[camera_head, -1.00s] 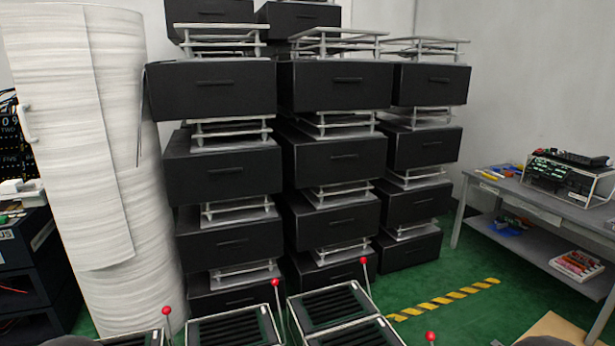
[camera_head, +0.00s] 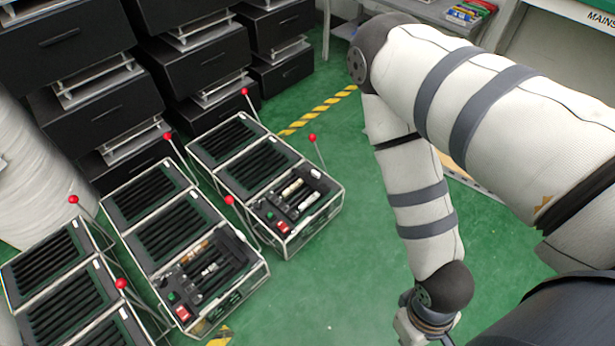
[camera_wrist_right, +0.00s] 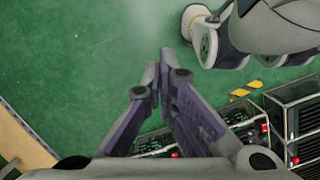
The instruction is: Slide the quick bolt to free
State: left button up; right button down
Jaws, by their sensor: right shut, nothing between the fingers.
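I cannot pick out the quick bolt for certain. In the head view, a middle fixture (camera_head: 165,225) and a right fixture (camera_head: 225,150) stand on the floor with black slatted tops, small mechanisms at their near ends, and red-knobbed levers. A third fixture (camera_head: 60,290) is cut off at lower left. My right arm comes down from the upper right; its wrist is at the bottom edge and the fingers are out of frame. In the wrist view my right gripper (camera_wrist_right: 155,78) has its purple-grey fingers shut and empty above green floor, with fixtures (camera_wrist_right: 293,120) at lower right. My left gripper is not visible.
Black drawer units (camera_head: 85,110) are stacked behind the fixtures. A white curved panel (camera_head: 35,180) stands at the left. Yellow-black tape (camera_head: 320,110) marks the floor. Green floor (camera_head: 345,240) is clear between the right fixture and my right arm.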

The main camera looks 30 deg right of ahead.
aim_at(311, 178)
jog(key=i+l, duration=0.25)
jog(key=l, duration=0.15)
jog(key=i+l, duration=0.25)
jog(key=l, duration=0.15)
jog(key=i+l, duration=0.3)
jog(key=l, duration=0.1)
